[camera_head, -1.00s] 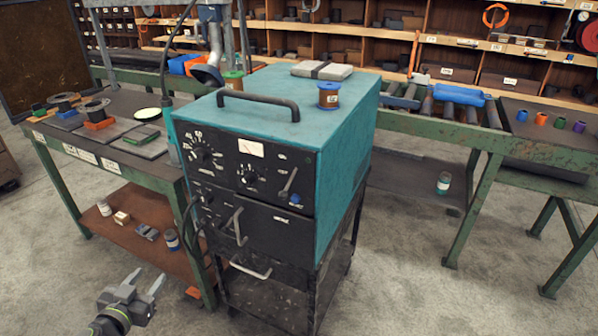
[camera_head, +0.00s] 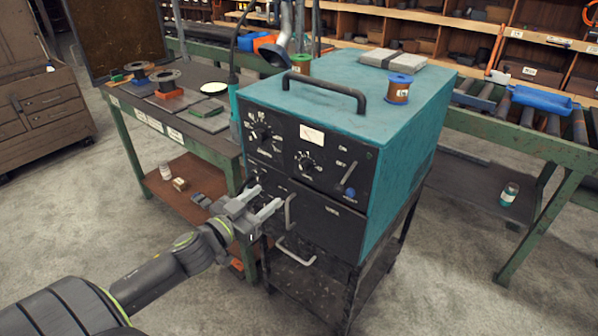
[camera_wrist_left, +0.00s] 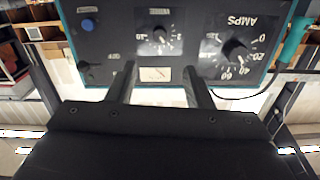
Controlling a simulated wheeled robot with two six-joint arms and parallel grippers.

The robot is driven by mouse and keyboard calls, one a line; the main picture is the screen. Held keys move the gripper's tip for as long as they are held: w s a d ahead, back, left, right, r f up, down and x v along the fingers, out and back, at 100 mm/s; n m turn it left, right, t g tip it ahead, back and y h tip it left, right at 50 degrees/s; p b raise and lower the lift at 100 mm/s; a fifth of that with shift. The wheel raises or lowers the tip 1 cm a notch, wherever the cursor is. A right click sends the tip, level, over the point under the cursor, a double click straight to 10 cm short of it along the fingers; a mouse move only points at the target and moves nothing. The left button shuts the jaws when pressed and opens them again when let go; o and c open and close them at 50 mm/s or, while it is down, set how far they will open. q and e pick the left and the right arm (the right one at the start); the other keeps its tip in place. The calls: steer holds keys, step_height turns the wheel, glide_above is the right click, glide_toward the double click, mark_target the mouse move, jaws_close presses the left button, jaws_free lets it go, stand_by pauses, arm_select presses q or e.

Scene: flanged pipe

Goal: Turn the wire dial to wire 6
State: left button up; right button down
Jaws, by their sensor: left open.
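The teal welding machine (camera_head: 410,135) has a black front panel with two upper dials. The smaller dial (camera_head: 307,162), in the panel's middle below the white meter, seems to be the wire dial; it also shows in the left wrist view (camera_wrist_left: 159,36). Its label and setting are too small to read. The larger AMPS dial (camera_head: 261,135) is to its left, and at right in the inverted left wrist view (camera_wrist_left: 235,48). My left gripper (camera_head: 271,203) is open and empty, in front of the panel and below the dials, touching neither. My right gripper is out of view.
A lever (camera_head: 348,174) and blue knob (camera_head: 350,193) are right of the small dial. A handle (camera_head: 289,212) projects near my left fingers. A green workbench (camera_head: 150,125) stands left; a spool (camera_head: 399,87) sits on the machine. Floor at front is clear.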

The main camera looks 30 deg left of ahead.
mark_target(302, 169)
arm_select(q)
steer(key=w, duration=0.4)
steer(key=w+b, duration=0.1)
steer(key=w, duration=0.4)
steer(key=w+d+b, duration=0.1)
steer(key=w, duration=0.3)
steer(key=shift+w, duration=0.3)
steer(key=c, duration=1)
steer(key=shift+f+m+b, duration=0.1)
steer(key=shift+m+b, duration=0.2)
steer(key=m+b, duration=0.1)
steer(key=m, duration=0.2)
steer(key=shift+d+b, duration=0.1)
steer(key=shift+b, duration=0.3)
steer(key=shift+m+b, duration=0.9)
steer(key=shift+m, duration=1.2)
